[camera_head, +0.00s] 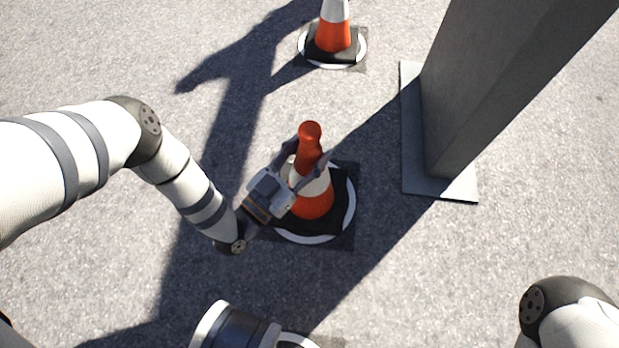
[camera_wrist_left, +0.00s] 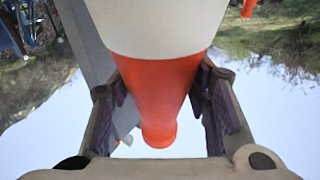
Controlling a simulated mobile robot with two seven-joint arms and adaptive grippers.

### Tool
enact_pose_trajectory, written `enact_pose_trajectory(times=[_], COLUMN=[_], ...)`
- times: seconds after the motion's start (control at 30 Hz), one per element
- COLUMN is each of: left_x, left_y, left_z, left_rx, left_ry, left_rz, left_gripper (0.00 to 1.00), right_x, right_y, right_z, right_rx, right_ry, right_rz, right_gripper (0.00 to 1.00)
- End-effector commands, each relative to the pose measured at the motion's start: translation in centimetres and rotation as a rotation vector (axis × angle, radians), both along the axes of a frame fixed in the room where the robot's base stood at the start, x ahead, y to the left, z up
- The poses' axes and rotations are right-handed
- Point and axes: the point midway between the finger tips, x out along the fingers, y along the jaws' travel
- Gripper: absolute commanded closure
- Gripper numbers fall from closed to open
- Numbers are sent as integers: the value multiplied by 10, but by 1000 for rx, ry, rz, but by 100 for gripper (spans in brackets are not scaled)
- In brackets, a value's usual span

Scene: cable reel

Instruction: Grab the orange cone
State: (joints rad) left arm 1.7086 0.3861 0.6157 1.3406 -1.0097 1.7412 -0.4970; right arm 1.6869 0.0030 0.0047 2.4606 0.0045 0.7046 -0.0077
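An orange cone (camera_head: 313,203) with a white band and a black square base stands upright on a white disc in the middle of the head view. My left gripper (camera_head: 304,161) reaches it from the lower left, its two fingers on either side of the upper part. In the left wrist view the cone (camera_wrist_left: 158,78) appears upside down between the spread fingers (camera_wrist_left: 160,92). The fingers are close to its sides, with gaps showing beside the narrow tip; contact is unclear. My right gripper is out of view.
A second orange-and-white cone (camera_head: 333,37) stands on another white disc at the top. A large grey pillar (camera_head: 480,90) on a flat grey plate (camera_head: 411,150) stands to the right. The pavement between is clear, with long shadows across it.

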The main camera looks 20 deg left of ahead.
Motion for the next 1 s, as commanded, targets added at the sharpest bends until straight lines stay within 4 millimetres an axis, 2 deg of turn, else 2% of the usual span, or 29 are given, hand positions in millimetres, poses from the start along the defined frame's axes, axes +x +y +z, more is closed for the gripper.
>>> enact_pose_trajectory(times=[0.03, 0.07, 0.47, 0.77, 1.0], left_x=[0, 0, 0, 0, -22], left_y=[0, 0, 0, 0, 3], left_z=[0, 0, 5, 37, 63], left_rx=[-2, -2, -3, -3, -2], left_ry=[2, 2, -1, -3, -4], left_rz=[0, 0, 0, 0, 0], left_gripper=[96, 100, 100, 100, 100], right_x=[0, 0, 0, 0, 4], right_y=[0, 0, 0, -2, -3], right_z=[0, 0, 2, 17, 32], right_rx=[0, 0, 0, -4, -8], right_ry=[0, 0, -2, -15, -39], right_rz=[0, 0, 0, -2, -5], right_gripper=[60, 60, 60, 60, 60])
